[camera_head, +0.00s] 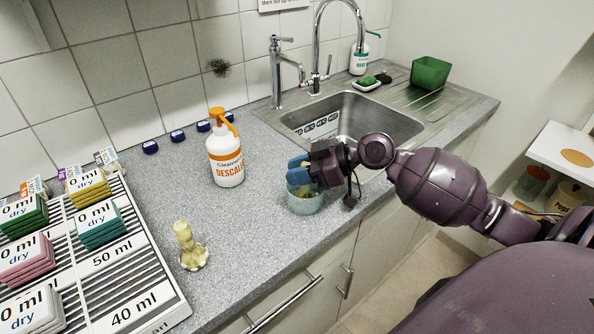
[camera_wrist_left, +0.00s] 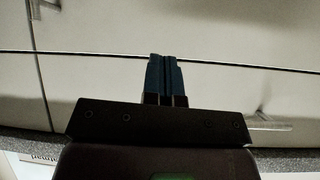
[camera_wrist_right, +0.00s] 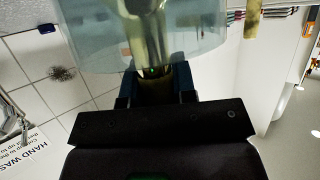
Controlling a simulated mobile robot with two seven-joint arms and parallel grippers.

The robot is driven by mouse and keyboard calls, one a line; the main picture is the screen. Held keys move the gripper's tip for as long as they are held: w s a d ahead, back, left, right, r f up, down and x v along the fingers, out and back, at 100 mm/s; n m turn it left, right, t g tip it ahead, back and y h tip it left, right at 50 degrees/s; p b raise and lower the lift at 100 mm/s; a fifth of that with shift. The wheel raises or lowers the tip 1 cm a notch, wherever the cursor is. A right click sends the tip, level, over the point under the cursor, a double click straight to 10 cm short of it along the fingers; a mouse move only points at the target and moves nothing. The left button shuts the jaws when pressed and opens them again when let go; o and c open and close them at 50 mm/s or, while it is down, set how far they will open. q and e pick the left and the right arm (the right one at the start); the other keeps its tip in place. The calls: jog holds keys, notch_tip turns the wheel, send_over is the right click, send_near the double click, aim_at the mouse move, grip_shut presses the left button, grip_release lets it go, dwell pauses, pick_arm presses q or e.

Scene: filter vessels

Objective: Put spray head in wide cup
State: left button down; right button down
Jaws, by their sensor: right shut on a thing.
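A translucent light-blue wide cup (camera_head: 304,203) stands on the grey counter near its front edge. My left gripper (camera_wrist_left: 165,60) is shut and empty, in front of pale cabinet fronts.
A similar yellowish piece with a flared base (camera_head: 186,247) stands on the counter left of the cup. A rack of labelled sponges (camera_head: 110,262) is at left. The sink (camera_head: 350,118) and a green box (camera_head: 430,73) lie beyond.

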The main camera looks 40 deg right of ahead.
jog(key=shift+f, duration=0.1)
jog(key=c, duration=0.9)
grip_release()
jog(key=shift+r, duration=0.2)
jog(key=v, duration=1.2)
jog(key=shift+p, duration=0.4)
